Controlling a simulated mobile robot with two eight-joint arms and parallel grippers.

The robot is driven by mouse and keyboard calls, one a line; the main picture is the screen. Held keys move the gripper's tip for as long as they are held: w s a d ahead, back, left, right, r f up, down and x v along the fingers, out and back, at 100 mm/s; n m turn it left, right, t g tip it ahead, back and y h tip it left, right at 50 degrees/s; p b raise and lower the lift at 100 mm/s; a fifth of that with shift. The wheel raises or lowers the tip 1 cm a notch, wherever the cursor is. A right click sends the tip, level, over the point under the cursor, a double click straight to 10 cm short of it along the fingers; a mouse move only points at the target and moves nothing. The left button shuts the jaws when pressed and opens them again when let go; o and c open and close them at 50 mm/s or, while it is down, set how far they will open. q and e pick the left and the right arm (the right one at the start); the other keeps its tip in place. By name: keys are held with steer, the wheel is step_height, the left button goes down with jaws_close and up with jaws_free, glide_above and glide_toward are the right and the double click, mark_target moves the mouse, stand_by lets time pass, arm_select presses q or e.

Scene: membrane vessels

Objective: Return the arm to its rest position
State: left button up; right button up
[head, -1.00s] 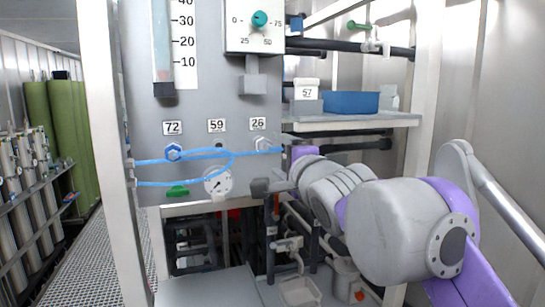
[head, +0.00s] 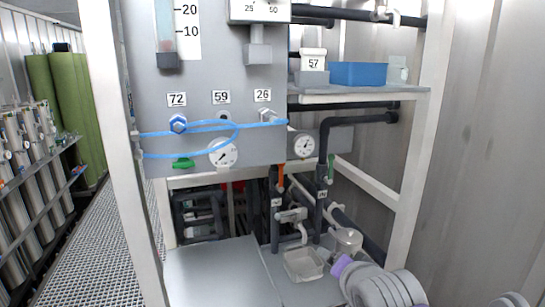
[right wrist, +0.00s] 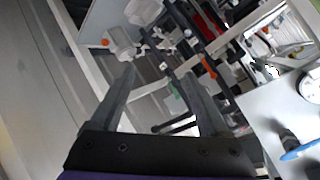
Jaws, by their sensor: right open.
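My right arm shows only at the bottom right of the head view, below the panel and shelf. Its gripper cannot be made out there. In the right wrist view my right gripper (right wrist: 155,72) is open, with its two dark fingers spread apart. I see nothing held between the fingers. Pipes and valves show beyond the fingertips. My left arm and gripper are in no view.
The grey panel (head: 265,95) carries a blue hose (head: 205,127) and a gauge (head: 223,153). A shelf (head: 365,97) holds a blue bin (head: 357,74). A clear tray (head: 303,264) sits low by the pipes. The right wall side is open.

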steer(key=s+d+f+n+g, duration=0.2)
steer(key=s+f+n+g, duration=0.1)
steer(key=s+f, duration=0.7)
steer(key=s+d+f+n+g, duration=0.2)
steer(key=s+f+n, duration=0.3)
steer(key=s+f, duration=0.6)
step_height(320, 180, down, 6)
steer(key=shift+s+d+r+g+h+p, duration=0.2)
steer(key=shift+d+g+h+p, duration=0.15)
steer(key=shift+g, duration=0.35)
